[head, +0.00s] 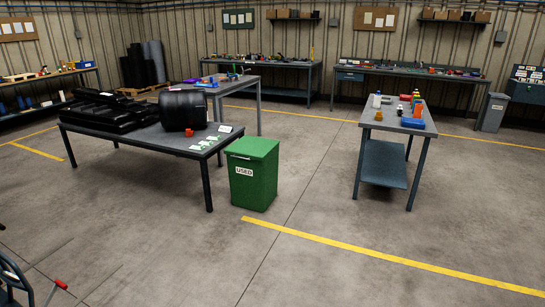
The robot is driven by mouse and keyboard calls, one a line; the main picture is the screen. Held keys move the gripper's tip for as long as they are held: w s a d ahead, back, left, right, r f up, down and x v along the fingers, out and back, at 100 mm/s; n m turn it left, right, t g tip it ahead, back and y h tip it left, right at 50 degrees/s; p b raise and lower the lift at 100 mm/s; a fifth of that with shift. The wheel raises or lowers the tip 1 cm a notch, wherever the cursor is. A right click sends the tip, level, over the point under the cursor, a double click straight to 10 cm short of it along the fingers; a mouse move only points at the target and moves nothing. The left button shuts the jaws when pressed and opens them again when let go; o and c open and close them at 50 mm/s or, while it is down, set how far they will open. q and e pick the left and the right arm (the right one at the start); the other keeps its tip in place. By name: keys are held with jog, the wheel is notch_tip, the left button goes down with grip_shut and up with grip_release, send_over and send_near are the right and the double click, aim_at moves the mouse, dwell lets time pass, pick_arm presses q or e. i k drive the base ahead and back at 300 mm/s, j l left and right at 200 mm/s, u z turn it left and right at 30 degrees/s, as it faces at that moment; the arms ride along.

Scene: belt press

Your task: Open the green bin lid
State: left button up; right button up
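The green bin (253,182) stands on the concrete floor near the middle of the head view, with a white label reading USED on its front. Its green lid (252,147) lies flat on top and looks closed. A light strip, perhaps a handle, shows along the lid's front edge. Neither of my grippers can be made out in this view, and nothing is touching the bin.
A dark table (180,146) with black rolls and small items stands just left of the bin. A workbench (384,124) with bottles and a blue box stands to the right. The floor in front of the bin is clear, with a yellow line (370,254) across it.

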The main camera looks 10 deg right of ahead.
aim_at(248, 148)
jog(key=i+z, duration=0.25)
jog(key=i, duration=0.25)
jog(key=i+j+z, duration=0.25)
jog(key=i, duration=0.25)
jog(key=i+j+z, duration=0.1)
jog(key=i+z, duration=0.15)
jog(key=i, duration=0.3)
